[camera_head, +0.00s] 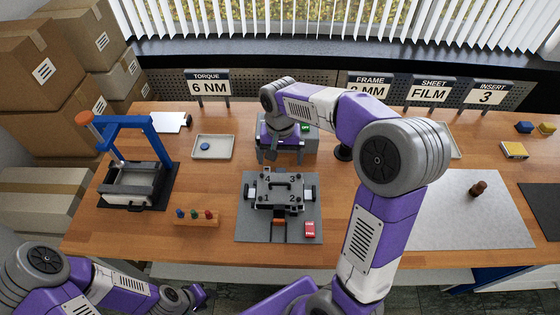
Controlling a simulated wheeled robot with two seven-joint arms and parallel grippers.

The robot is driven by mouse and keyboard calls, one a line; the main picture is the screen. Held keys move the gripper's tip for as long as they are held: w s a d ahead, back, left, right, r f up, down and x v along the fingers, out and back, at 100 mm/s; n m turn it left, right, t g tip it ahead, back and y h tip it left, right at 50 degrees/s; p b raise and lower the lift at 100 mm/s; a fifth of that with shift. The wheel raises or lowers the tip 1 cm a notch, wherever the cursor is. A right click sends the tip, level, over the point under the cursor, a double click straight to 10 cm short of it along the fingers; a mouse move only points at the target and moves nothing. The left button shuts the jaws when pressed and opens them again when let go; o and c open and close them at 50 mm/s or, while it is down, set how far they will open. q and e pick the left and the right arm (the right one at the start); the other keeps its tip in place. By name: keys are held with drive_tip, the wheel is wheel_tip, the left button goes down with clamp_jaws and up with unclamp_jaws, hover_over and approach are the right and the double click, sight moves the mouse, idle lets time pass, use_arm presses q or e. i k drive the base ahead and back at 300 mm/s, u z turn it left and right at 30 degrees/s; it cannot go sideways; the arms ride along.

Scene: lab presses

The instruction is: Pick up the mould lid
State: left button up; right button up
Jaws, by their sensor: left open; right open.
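The mould lid (281,198) looks like a dark grey plate marked 1 to 4, with a raised handle bar across it. It sits on a fixture on a grey mat (250,235) at the middle of the table. The arm partly hides that device. My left gripper (194,298) is low at the bottom left, off the front of the table, open and away from the lid.
A blue-framed press (140,160) stands at the left. A pale sheet (480,220) with a brown knob lies right.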

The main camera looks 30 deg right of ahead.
sight(274, 188)
drive_tip(key=k, duration=1)
